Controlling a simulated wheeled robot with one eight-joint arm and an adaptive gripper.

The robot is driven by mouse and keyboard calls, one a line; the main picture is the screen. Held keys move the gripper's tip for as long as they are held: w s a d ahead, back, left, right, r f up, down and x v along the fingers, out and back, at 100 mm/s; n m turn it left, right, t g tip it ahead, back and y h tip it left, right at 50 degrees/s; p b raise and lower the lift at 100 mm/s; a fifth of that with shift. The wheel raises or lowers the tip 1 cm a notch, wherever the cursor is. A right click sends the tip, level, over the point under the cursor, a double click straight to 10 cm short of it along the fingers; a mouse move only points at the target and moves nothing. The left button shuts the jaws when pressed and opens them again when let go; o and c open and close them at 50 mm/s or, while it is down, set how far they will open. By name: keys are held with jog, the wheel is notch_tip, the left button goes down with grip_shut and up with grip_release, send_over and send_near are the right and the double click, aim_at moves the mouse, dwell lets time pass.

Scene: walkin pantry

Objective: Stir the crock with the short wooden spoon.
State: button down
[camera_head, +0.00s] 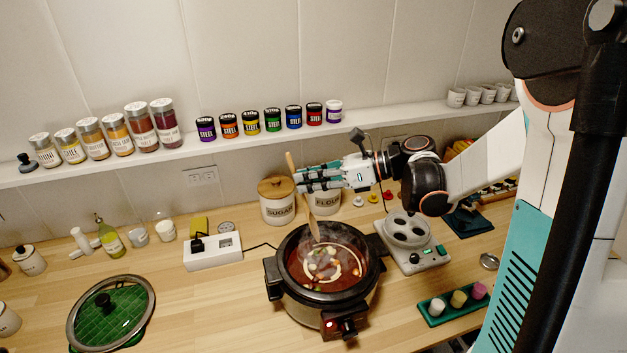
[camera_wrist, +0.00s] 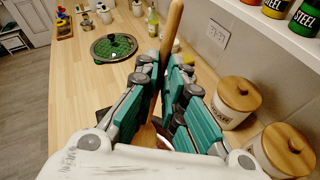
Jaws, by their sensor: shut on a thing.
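The crock (camera_head: 328,300) is a dark round slow cooker on the wooden counter, with red soup and pale and green pieces in it. The short wooden spoon (camera_head: 313,229) stands tilted, its lower end over or in the soup, with steam around it. My gripper (camera_head: 303,180) is above the crock's back edge, shut on the spoon's handle. In the wrist view the handle (camera_wrist: 171,30) rises between the teal fingers of my gripper (camera_wrist: 168,85).
Sugar (camera_head: 276,203) and flour (camera_head: 326,203) canisters stand just behind the crock. A power strip (camera_head: 212,250) is left of it, and a white device with round wells (camera_head: 408,237) is right. A glass lid (camera_head: 110,312) lies on a green mat at left. Jars line the shelf above.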

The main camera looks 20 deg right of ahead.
aim_at(314, 228)
jog(key=shift+s+d+f+b, duration=0.3)
jog(key=shift+s+f+b, duration=0.25)
jog(key=shift+f+b, duration=1.35)
jog(key=shift+s+d+f+b, duration=0.35)
jog(key=shift+s+f+b, duration=0.25)
jog(key=shift+f+b, duration=1.25)
jog(key=shift+s+d+f+b, duration=0.45)
jog(key=shift+f+b, duration=0.85)
jog(key=shift+f, duration=1.1)
jog(key=shift+s+a, duration=0.1)
jog(key=shift+a, duration=0.05)
jog(key=shift+a, duration=0.1)
